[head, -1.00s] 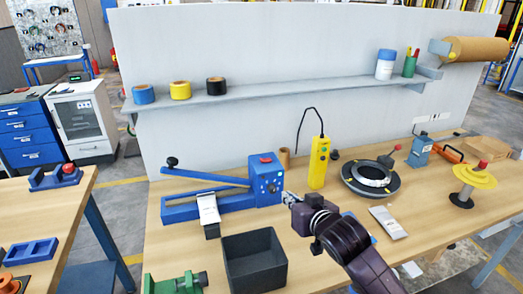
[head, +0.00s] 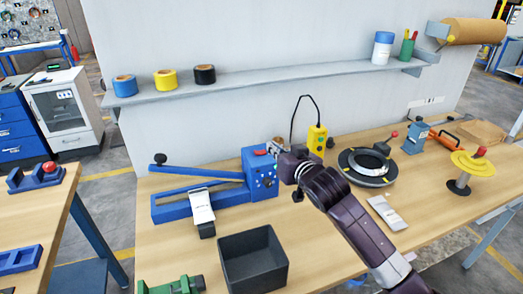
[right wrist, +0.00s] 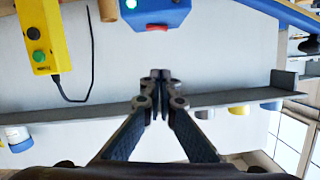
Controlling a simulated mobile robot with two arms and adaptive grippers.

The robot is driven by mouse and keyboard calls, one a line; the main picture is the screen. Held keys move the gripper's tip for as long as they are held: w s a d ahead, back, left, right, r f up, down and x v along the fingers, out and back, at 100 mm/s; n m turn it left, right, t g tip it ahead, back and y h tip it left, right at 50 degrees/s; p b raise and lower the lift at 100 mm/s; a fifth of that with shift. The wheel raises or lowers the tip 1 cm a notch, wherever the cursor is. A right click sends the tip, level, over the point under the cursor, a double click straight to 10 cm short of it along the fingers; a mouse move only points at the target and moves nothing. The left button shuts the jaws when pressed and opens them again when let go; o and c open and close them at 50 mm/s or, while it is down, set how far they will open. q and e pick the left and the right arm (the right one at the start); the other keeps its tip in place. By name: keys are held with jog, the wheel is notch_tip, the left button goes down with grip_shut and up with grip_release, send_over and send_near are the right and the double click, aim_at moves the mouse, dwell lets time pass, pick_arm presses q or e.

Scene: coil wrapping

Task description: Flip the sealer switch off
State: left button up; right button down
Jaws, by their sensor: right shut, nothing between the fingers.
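The blue sealer (head: 258,178) stands on the workbench with its long arm reaching left. Its red switch (head: 261,152) is on top of the blue box. In the right wrist view the red switch (right wrist: 157,27) shows at the top, beside a lit green lamp (right wrist: 131,4). My right gripper (head: 275,147) is just right of the box's top in the head view, its tips close to the switch. In the right wrist view the gripper (right wrist: 160,75) is shut and empty, with a gap between its tips and the switch. My left gripper is out of view.
A yellow control box (head: 317,142) with a cable stands right behind my right gripper. A black bin (head: 253,262) sits in front of the sealer. A dark ring (head: 367,167) lies to the right. A shelf (head: 270,78) with tape rolls runs along the back wall.

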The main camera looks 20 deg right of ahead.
jog(key=w, duration=0.3)
jog(key=p, duration=0.2)
send_over(261, 159)
jog(key=shift+s+d+f, duration=0.3)
jog(key=shift+d+f, duration=0.1)
jog(key=shift+f, duration=0.35)
jog(key=f, duration=0.3)
jog(key=shift+w+a+f, duration=0.1)
jog(key=shift+w+a, duration=0.15)
jog(key=shift+a+f+p, duration=0.1)
jog(key=shift+f+p, duration=0.25)
jog(key=shift+f, duration=0.25)
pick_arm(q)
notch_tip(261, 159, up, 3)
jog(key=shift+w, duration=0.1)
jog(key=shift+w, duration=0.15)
